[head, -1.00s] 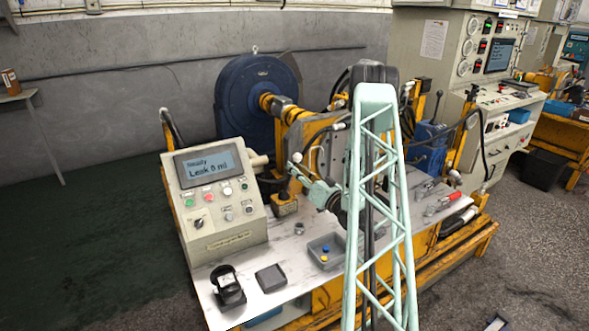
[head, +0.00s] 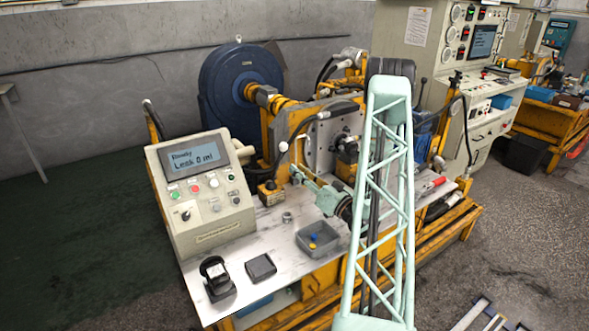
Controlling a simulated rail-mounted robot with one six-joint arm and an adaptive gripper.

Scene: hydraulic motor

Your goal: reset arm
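My arm is a pale green lattice link that runs up the middle of the head view. Its wrist end reaches left behind the link, over the bench. My gripper (head: 298,174) is small and partly hidden there, in front of the grey mounting plate (head: 321,146). Its finger opening is too small to make out, and I see no object clearly held in it. The white-topped bench (head: 225,282) lies below it. A grey tray (head: 333,244) with a blue and a yellow piece stands on the bench below the gripper.
A control box (head: 205,190) with a screen reading "Leak 0 ml" stands at the bench's left. A black stand (head: 216,277), a dark square block (head: 261,267) and a metal nut (head: 287,217) lie on the bench. A large blue motor housing (head: 226,82) stands behind. Floor is free at left.

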